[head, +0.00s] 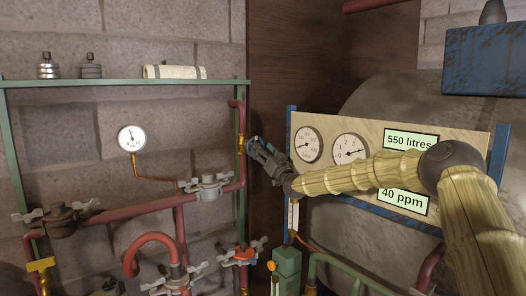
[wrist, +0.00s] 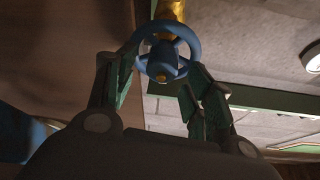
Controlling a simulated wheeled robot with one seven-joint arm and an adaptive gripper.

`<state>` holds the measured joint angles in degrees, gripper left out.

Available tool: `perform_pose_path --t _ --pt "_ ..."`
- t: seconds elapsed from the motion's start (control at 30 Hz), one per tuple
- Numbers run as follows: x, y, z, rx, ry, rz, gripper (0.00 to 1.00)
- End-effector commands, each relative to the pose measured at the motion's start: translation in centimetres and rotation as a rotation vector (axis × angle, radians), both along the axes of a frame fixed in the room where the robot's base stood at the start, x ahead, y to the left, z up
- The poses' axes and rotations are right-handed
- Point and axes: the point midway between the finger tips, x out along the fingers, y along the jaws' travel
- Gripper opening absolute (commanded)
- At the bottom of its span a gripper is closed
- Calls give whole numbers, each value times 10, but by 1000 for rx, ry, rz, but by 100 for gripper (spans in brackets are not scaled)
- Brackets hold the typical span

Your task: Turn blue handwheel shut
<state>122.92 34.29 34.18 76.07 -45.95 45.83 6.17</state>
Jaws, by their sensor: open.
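The blue handwheel (wrist: 168,53) shows in the wrist view at the top centre, a round rim with a hub, on a brass stem (wrist: 170,11). My gripper (wrist: 168,72) is open, with one finger on each side of the wheel's lower part. I cannot tell whether the fingers touch the rim. In the head view my gripper (head: 254,150) reaches to the brass fitting on the red vertical pipe, and only a little of the blue handwheel (head: 249,145) shows there. The gripper hides most of it.
Red pipes (head: 180,232) with several grey-handled valves and a round gauge (head: 132,138) fill the left. A gauge panel (head: 380,130) with two green displays stands right, close behind my arm. A green shelf (head: 130,82) runs above the pipes. A green box (head: 287,265) stands below.

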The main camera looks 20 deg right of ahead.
Motion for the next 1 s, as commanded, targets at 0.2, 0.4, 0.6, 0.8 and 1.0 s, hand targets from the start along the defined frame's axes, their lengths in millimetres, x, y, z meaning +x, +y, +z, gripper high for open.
perform_pose_path --t 0.2,0.4,0.6,0.8,1.0 --pt "0 0 0 0 1 0 42" --pt "0 0 0 0 1 0 7" --pt "0 0 -1 6 3 1 7" --pt "-1 1 -3 59 22 2 7" --pt "-1 2 -3 181 65 1 7"
